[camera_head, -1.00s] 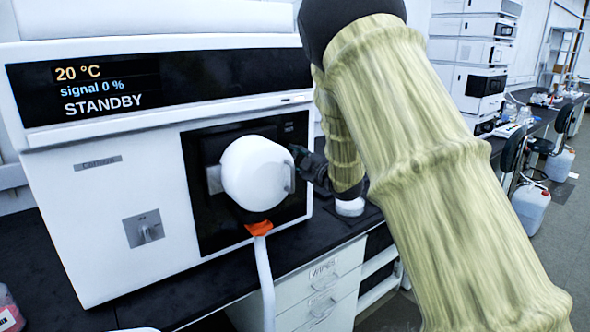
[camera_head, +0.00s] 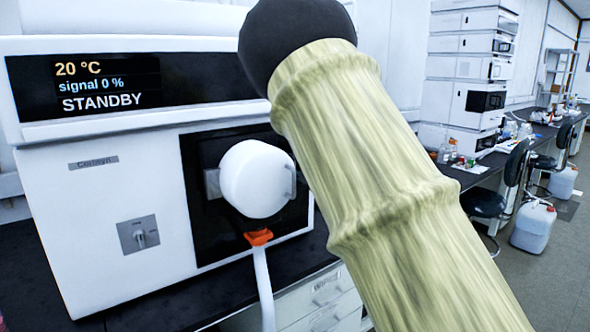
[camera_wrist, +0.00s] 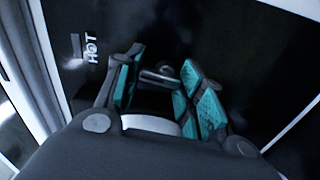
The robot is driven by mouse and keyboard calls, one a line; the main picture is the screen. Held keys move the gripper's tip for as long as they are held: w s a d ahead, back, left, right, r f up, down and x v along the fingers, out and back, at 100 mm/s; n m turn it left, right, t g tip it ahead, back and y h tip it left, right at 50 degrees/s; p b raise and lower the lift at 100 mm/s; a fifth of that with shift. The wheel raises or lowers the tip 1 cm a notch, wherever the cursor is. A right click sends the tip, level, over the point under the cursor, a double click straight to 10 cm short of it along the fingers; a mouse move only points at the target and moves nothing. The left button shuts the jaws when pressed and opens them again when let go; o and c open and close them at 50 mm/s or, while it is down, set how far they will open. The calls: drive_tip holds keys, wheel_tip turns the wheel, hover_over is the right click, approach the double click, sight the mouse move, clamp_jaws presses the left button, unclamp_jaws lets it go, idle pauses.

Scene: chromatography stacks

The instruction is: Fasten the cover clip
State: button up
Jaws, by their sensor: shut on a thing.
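The round white cover (camera_head: 257,179) sits on the black front panel of the instrument in the head view. A pale strip (camera_head: 290,182) shows at its right side, and a grey bracket (camera_head: 212,183) at its left. In the wrist view, my gripper (camera_wrist: 161,70) has teal pads on either side of a small grey metal bar, which looks like the cover clip (camera_wrist: 158,79), and it is shut on it. A white curved edge of the cover (camera_wrist: 150,124) shows just below. In the head view my arm hides the gripper. Whether the clip is latched cannot be told.
The white instrument (camera_head: 100,215) reads 20 °C, signal 0 %, STANDBY. A rotary knob (camera_head: 139,236) is on its front. A white tube with an orange fitting (camera_head: 258,237) hangs below the cover. Drawers (camera_head: 325,300) lie under the bench. HOT is printed on the black panel (camera_wrist: 240,70).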

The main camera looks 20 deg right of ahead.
drive_tip(key=shift+f, duration=0.1)
drive_tip(key=o, duration=1)
drive_tip(key=shift+s, duration=0.1)
drive_tip(key=v, duration=1.2)
